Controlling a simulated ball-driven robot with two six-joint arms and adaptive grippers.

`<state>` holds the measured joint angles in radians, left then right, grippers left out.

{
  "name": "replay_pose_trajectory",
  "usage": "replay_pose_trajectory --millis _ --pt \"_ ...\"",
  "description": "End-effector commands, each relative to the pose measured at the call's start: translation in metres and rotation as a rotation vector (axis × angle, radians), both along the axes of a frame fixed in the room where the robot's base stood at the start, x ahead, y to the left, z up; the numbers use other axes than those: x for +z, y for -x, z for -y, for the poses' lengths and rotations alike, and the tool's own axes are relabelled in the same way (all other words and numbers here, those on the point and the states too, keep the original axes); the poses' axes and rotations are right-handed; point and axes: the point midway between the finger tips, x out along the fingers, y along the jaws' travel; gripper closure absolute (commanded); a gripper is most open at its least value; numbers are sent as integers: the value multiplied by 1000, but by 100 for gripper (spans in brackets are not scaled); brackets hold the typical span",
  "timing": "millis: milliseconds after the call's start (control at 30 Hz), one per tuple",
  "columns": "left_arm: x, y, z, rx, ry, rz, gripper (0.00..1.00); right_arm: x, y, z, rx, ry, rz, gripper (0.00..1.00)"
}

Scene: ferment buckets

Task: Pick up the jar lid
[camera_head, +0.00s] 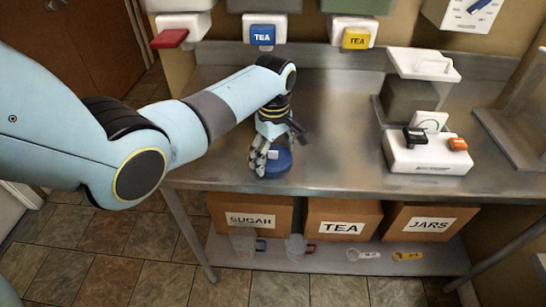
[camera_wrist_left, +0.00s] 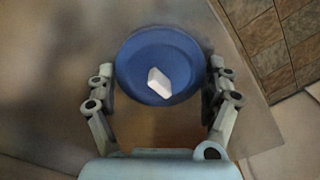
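The jar lid (camera_head: 279,162) is a blue disc with a small white knob on top. It lies on the steel table near the front edge in the head view. My left gripper (camera_head: 262,160) is over it, pointing down. In the left wrist view the blue lid (camera_wrist_left: 160,62) shows between the two fingers of my left gripper (camera_wrist_left: 160,85). The fingers are spread to either side of the lid, close to its rim. I cannot tell whether they touch it. My right gripper is not in view.
The steel table (camera_head: 340,150) is clear around the lid. A white device (camera_head: 428,155) with a black and an orange part stands to the right. Dispensers with red, blue and yellow parts hang behind. Boxes labelled SUGAR, TEA (camera_head: 342,228) and JARS stand on the shelf below.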

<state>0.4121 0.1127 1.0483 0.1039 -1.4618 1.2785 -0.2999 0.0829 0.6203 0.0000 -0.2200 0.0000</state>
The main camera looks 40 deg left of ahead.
Motion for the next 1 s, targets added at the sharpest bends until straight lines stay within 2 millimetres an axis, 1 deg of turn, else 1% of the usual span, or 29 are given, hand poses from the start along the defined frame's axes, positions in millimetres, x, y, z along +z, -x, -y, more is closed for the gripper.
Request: replay_pose_trajectory --millis 33,67,333,467,567,667,733,800,1000 --pt "0 0 0 0 0 0 30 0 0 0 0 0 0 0" --pt "0 0 0 0 0 -1 33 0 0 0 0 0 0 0" --pt "0 0 0 0 0 -1 33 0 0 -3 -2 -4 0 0" --pt "4 0 0 0 0 0 33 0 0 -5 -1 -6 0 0" --pt "13 0 0 0 -1 2 33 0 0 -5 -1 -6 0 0" --pt "29 -1 -1 0 0 3 33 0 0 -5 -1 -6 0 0" --pt "44 -1 0 0 -1 4 33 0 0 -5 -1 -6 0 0" --pt "50 -9 18 -1 4 4 33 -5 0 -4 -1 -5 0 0" --pt "76 -29 59 -1 4 4 33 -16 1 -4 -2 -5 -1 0"
